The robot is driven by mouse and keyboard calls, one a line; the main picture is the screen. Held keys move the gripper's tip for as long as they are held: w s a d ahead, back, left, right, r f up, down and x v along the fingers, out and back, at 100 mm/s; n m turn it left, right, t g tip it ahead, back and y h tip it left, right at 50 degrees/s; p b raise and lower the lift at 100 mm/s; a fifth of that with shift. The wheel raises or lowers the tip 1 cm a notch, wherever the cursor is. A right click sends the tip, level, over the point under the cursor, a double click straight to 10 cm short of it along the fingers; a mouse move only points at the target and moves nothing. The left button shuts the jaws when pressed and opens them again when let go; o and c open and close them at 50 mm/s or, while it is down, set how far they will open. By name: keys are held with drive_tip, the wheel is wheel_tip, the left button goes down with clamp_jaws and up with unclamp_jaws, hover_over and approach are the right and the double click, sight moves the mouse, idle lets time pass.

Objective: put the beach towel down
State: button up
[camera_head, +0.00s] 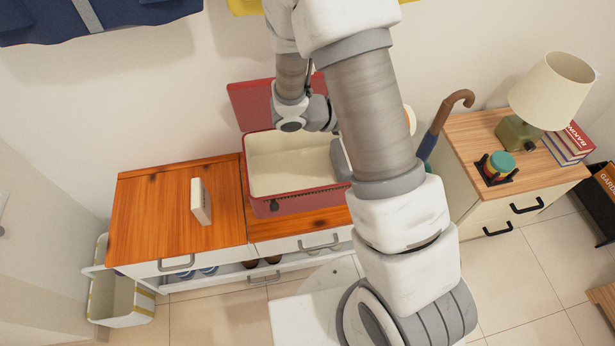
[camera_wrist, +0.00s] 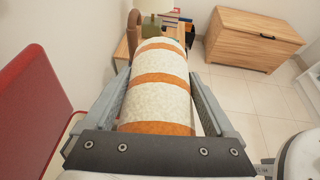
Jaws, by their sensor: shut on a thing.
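The beach towel (camera_wrist: 158,98) is a cream roll with orange stripes. In the wrist view my gripper (camera_wrist: 160,88) has one finger on each side of it and is shut on it. In the head view my arm hides most of the towel and the gripper; a small cream and orange edge of the towel (camera_head: 409,119) shows at the arm's right side. It is held up, above and to the right of an open red case. What lies directly beneath it is hidden.
The open red case (camera_head: 300,202), cream inside, stands on an orange wood cabinet (camera_head: 150,215) with a small white box (camera_head: 201,202). Clear wood lies around that box. An umbrella (camera_head: 440,125) leans beside a side table (camera_head: 470,130) bearing a lamp (camera_head: 550,95) and books (camera_head: 568,145).

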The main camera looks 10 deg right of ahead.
drive_tip(key=s+a+f+m+g+y+b, duration=0.1)
drive_tip(key=s+a+f+m+g+y, duration=0.4)
drive_tip(key=s+f+m+g, duration=0.6)
drive_tip(key=w+a+f+m+g+y+b, duration=0.1)
drive_tip(key=w+a+f+m+y, duration=0.15)
drive_tip(key=a+m+y, duration=1.35)
drive_tip(key=m+t+y+b, duration=0.5)
drive_tip(key=m+t+b, duration=0.3)
drive_tip(key=m+t, duration=0.7)
hover_over(281, 181)
drive_tip(key=shift+n+t, duration=0.3)
drive_tip(key=shift+t, duration=0.1)
wheel_tip(281, 181, down, 17)
drive_tip(key=shift+r, duration=0.2)
drive_tip(key=shift+f, duration=0.15)
